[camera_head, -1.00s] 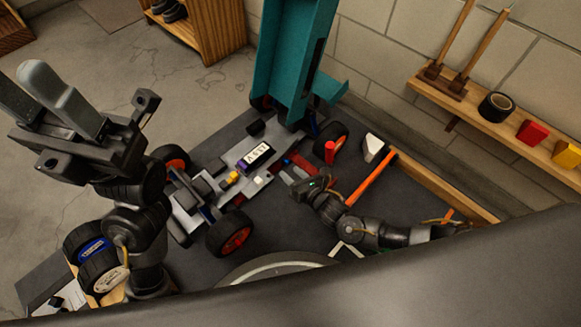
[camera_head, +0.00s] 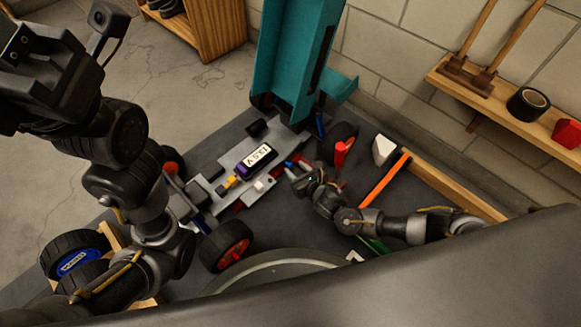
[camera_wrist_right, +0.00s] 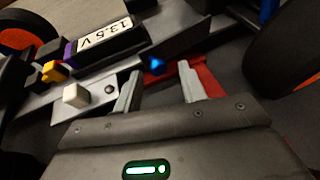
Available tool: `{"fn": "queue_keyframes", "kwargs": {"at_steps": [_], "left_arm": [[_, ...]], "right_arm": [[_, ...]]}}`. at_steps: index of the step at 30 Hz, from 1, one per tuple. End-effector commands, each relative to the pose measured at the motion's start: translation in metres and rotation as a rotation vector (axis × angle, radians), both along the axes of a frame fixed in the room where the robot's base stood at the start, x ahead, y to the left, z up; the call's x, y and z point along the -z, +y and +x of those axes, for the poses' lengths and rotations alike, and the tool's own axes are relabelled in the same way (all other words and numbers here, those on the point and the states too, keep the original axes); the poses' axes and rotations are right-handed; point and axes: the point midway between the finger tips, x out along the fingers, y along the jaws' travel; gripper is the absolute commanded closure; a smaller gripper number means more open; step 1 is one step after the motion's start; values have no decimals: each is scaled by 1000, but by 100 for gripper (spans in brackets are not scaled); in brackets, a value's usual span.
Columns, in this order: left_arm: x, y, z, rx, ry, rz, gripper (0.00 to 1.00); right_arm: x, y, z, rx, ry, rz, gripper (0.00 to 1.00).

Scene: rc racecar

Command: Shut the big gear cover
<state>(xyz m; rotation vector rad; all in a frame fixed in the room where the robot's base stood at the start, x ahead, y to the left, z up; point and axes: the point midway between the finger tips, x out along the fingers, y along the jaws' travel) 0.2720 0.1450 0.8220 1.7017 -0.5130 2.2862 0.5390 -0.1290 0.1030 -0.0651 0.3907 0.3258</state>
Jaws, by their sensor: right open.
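The car chassis (camera_head: 225,187) lies on the dark table with a battery marked 13.5 V (camera_wrist_right: 105,38) on it. A red part (camera_wrist_right: 207,80), possibly the big gear cover, lies beside and beyond the fingers in the right wrist view; its edges and hinge are partly hidden. A blue-tipped piece (camera_wrist_right: 155,65) stands near the fingertips. My right gripper (camera_head: 294,170) is open at the chassis's right side, its two grey fingers apart (camera_wrist_right: 160,86); I cannot tell whether they touch anything. My left gripper (camera_head: 40,65) is raised at the upper left, its fingertips cut off.
The teal car body (camera_head: 292,60) stands tilted up behind the chassis. Loose wheels (camera_head: 75,255) lie at the left. A white block (camera_head: 384,150) and an orange bar (camera_head: 385,180) lie right of my right gripper. A wooden shelf (camera_head: 490,100) is on the wall.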

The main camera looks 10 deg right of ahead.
Motion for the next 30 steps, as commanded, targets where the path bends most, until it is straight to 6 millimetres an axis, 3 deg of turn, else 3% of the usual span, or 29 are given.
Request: {"fn": "queue_keyframes", "kwargs": {"at_steps": [14, 24, 30], "left_arm": [[-5, 1, -4, 8, -13, -16, 54], [-4, 0, -4, 8, -14, -16, 54], [-6, 1, -4, 8, -15, -16, 54]], "right_arm": [[5, 12, 7, -13, 0, 1, 59], [5, 11, 6, -11, 0, 1, 100], [4, 8, 6, -6, 0, 1, 100]]}}
